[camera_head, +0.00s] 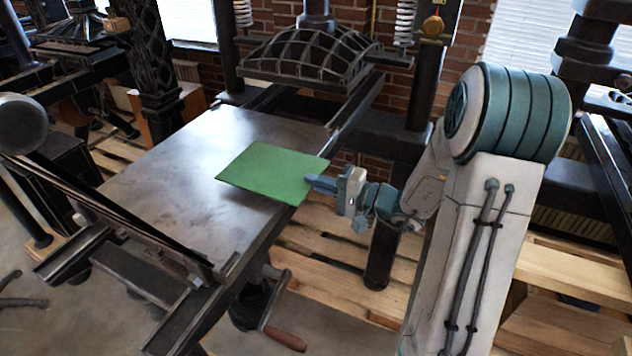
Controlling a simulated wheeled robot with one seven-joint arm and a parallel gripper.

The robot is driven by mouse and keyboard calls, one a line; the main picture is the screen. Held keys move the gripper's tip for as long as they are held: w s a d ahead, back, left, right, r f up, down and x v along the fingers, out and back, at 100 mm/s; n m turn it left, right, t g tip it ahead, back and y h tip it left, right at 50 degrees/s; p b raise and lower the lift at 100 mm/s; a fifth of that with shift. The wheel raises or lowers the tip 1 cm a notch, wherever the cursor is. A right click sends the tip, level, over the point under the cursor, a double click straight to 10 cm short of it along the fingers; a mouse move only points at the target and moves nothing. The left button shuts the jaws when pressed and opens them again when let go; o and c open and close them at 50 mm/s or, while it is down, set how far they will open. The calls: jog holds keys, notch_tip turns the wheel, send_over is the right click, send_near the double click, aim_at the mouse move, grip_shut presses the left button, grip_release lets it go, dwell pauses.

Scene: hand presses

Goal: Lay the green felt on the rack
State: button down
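The green felt (272,173) is a flat, stiff-looking green sheet over the right side of the grey metal press bed (150,180). Its right corner juts slightly past the bed's right edge. My gripper (312,184) comes in from the right, and its fingers meet the felt's right edge and look closed on it. The fingertips are partly hidden by the felt. I cannot tell whether the felt touches the bed or hangs just above it. No rack can be clearly made out in this view.
A black ribbed press head (312,55) stands behind the bed. A long black slanted frame (105,215) lines the bed's front left. A crank with a wooden handle (285,338) sticks out below the front right. The left part of the bed is bare.

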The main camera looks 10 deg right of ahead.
notch_tip(320, 180, up, 3)
jog(key=shift+r+p, duration=0.1)
jog(key=shift+p, duration=0.65)
jog(key=shift+f, duration=0.2)
jog(key=s+d+r, duration=0.3)
jog(key=s+d, duration=0.1)
jog(key=d, duration=0.1)
jog(key=shift+d, duration=0.3)
